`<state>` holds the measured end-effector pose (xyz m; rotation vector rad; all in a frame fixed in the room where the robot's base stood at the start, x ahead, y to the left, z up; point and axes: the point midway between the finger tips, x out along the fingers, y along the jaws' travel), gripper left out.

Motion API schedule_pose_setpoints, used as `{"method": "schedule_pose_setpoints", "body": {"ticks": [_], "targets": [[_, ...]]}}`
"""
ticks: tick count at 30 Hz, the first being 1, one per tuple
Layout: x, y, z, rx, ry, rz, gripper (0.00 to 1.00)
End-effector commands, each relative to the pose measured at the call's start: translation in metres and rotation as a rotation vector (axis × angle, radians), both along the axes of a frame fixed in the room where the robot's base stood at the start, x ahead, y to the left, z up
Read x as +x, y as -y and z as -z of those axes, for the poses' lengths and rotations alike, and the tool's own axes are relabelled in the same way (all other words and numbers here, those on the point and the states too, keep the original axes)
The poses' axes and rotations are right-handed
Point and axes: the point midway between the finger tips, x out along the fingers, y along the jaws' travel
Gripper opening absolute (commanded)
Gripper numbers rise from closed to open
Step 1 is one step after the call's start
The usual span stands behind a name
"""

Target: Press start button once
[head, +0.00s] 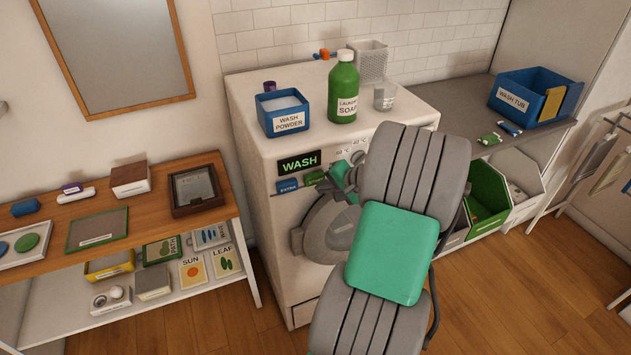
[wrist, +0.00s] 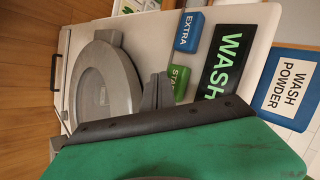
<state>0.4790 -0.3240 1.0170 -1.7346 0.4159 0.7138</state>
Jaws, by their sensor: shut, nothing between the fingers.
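The washing machine (head: 270,165) stands against the wall with a black WASH display (head: 299,163) on its front. Below the display are a blue EXTRA button (head: 287,186) and the green start button (head: 314,178). In the wrist view the green start button (wrist: 180,81) reads "STA", and the rest is hidden behind my fingers. My gripper (wrist: 157,90) is shut and empty, its fingertips beside or over the button's edge in that view. I cannot tell whether they touch it. In the head view my gripper (head: 334,182) is just right of the button, partly hidden by my arm.
The round door (head: 318,235) lies below the panel. On top stand a blue wash powder box (head: 283,112), a green soap bottle (head: 343,88) and a clear cup (head: 384,97). A wooden shelf table (head: 130,215) is left; a counter (head: 470,115) with bins is right.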

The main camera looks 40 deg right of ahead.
Motion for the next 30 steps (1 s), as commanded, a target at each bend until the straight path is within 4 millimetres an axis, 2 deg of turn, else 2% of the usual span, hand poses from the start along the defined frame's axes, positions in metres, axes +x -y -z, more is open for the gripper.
{"method": "schedule_pose_setpoints", "body": {"ticks": [5,18,30], "targets": [[-0.004,-0.001,0.0,0.001,0.0,0.001,0.0],[-0.045,-0.013,-0.001,0.0,0.0,0.001,0.0],[-0.048,-0.014,0.0,0.0,0.0,0.0,0.0]]}}
